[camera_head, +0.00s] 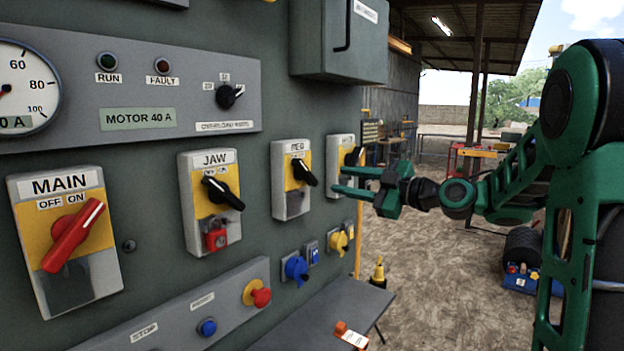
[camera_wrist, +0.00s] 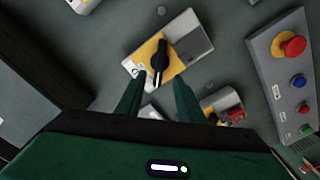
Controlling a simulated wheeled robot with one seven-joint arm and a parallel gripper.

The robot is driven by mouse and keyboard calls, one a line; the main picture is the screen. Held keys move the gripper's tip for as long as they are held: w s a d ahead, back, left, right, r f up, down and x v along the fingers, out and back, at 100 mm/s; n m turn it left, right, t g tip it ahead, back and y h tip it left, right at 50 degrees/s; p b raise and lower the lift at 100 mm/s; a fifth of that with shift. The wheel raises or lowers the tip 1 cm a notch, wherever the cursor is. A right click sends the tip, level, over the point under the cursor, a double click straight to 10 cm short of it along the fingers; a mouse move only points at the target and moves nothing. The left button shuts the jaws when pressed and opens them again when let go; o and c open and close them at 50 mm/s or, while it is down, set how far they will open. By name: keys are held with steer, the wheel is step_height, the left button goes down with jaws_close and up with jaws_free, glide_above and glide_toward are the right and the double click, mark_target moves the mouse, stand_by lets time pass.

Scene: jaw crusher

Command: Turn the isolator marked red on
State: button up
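The MAIN isolator (camera_head: 65,240) has a red handle on a yellow plate; the handle's white-lined end points up and right, toward ON. The JAW isolator (camera_head: 211,203) has a black handle and a red padlock-like part below it. Another black-handled isolator (camera_head: 292,180) follows, then a fourth (camera_head: 340,155) at the right, partly hidden by my gripper. My gripper (camera_head: 338,180) is open and empty in front of the fourth one. In the wrist view, a black-handled isolator (camera_wrist: 195,42) lies ahead of my gripper (camera_wrist: 157,92), its handle apart from both fingers.
A button box (camera_head: 185,320) with a red mushroom button juts out below the isolators. Blue and yellow sockets (camera_head: 297,269) sit below. A grey cabinet (camera_head: 340,45) projects above. A shelf (camera_head: 340,310) with a red tag is at the bottom. Open ground lies right.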

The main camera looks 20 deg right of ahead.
mark_target(310, 174)
steer(key=x, duration=1)
steer(key=shift+w+a, duration=0.2)
steer(key=shift+w, duration=0.1)
jaws_close()
